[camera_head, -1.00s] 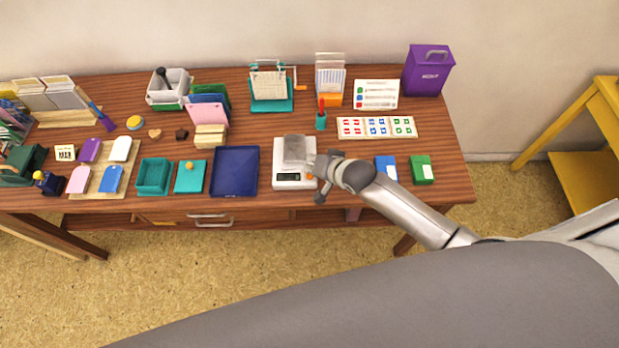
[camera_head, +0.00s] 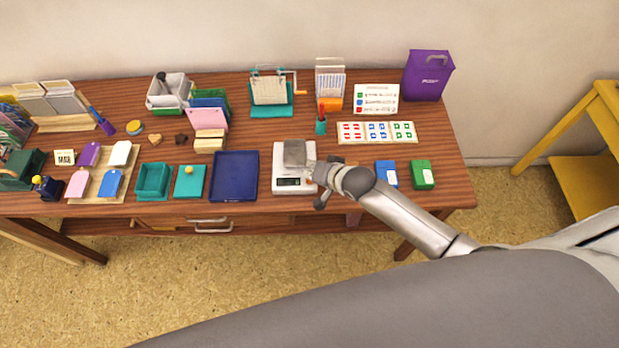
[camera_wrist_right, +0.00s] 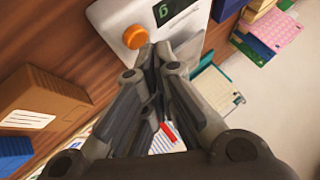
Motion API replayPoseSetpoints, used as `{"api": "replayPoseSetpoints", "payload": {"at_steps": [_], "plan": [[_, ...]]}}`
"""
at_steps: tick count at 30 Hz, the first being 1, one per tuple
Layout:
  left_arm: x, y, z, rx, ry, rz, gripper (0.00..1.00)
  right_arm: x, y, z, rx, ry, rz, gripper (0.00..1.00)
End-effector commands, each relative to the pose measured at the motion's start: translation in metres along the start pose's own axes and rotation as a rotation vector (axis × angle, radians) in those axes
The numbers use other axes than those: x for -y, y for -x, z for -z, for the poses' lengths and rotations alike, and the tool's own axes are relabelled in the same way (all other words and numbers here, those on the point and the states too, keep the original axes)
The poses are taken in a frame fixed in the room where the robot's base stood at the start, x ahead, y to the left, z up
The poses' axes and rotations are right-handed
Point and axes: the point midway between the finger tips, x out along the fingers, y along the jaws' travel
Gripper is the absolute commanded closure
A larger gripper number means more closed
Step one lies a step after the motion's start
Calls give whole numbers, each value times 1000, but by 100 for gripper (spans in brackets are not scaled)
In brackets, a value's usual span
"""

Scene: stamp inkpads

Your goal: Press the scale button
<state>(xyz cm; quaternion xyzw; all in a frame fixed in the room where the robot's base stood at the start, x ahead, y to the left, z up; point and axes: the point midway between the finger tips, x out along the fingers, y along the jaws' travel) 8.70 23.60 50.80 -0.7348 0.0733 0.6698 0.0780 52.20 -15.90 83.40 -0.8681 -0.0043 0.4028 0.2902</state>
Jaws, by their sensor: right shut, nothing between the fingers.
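The white scale (camera_head: 280,189) stands near the table's front edge, with a dark display and a grey block-like top (camera_head: 295,153). In the right wrist view, the scale (camera_wrist_right: 115,17) shows its round orange button (camera_wrist_right: 135,37) beside the lit display (camera_wrist_right: 166,11). My right gripper (camera_head: 317,172) is at the scale's right side, shut and empty. In the wrist view its fingertips (camera_wrist_right: 152,55) are close beside the button; I cannot tell whether they touch it. My left gripper is not in view.
A dark blue tray (camera_head: 234,197) lies left of the scale. Blue (camera_head: 386,174) and green (camera_head: 422,174) boxes stand to the right. A brown box (camera_wrist_right: 45,100) shows in the wrist view. A teal cup (camera_head: 320,127) and a stamp card (camera_head: 377,141) are behind.

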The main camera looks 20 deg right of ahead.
Motion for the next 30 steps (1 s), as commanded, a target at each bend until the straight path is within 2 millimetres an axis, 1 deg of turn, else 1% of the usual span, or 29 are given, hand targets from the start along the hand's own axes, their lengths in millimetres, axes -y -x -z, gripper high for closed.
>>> {"api": "replayPoseSetpoints", "payload": {"at_steps": [14,22,30], "plan": [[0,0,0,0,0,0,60,0,0,0,0,0,0,100],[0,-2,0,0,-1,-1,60,-4,-6,-4,0,-2,0,100],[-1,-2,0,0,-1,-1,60,-5,-6,-5,0,0,0,100]]}}
